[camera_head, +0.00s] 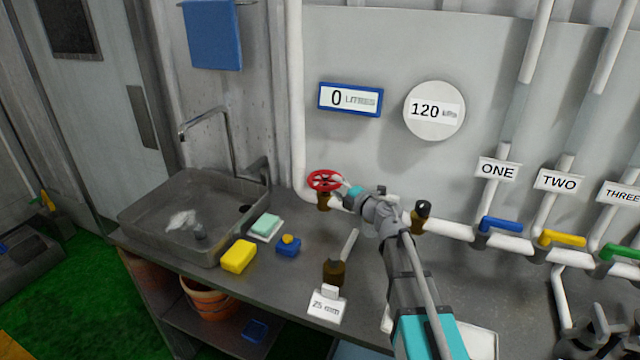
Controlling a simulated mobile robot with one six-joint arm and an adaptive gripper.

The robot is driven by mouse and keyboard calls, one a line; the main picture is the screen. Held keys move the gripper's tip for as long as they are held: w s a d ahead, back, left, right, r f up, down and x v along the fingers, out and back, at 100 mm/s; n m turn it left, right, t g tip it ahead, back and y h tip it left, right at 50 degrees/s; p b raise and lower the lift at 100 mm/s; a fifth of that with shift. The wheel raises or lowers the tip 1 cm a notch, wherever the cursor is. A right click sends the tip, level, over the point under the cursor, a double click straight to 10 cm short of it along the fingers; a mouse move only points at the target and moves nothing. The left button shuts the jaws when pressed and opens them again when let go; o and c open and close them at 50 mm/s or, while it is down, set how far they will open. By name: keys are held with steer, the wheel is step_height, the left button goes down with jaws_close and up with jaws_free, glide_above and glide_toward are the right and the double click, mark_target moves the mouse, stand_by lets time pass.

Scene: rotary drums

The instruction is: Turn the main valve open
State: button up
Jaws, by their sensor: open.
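The main valve is most likely the red handwheel (325,180) on a brass body at the foot of the white vertical pipe, left of the pipe row. My gripper (346,186) is at the wheel's right side, with its tip close to the rim. I cannot tell whether it touches. The fingers are small and partly hidden by the wrist, but the jaws are apart. My arm reaches in from the lower right. A blue display (350,99) above reads 0 litres, and a round gauge (434,110) reads 120 kPa.
Blue (501,224), yellow (562,238) and green (620,252) lever valves sit on pipes labelled ONE, TWO and THREE. A brass fitting (334,270) with a 25 mm tag stands in front. A sink (190,225), yellow sponge (239,257) and blue item (288,247) are left.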

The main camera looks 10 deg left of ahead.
steer(key=a+m+t+h, duration=0.1)
steer(key=a, duration=0.1)
steer(key=m+t+h+b, duration=0.3)
steer(key=m+t+h, duration=0.2)
steer(key=m+h, duration=0.7)
glide_toward(319, 179)
steer(key=shift+s+a+n+h, duration=0.9)
steer(key=shift+s+n+h, duration=0.2)
steer(key=shift+s, duration=0.85)
steer(key=shift+f, duration=0.45)
steer(key=shift+w, duration=0.2)
steer(key=w, duration=0.4)
steer(key=w+d, duration=0.1)
steer(key=w, duration=0.8)
steer(key=shift+w+d, duration=0.2)
steer(key=shift+d, duration=0.05)
jaws_close()
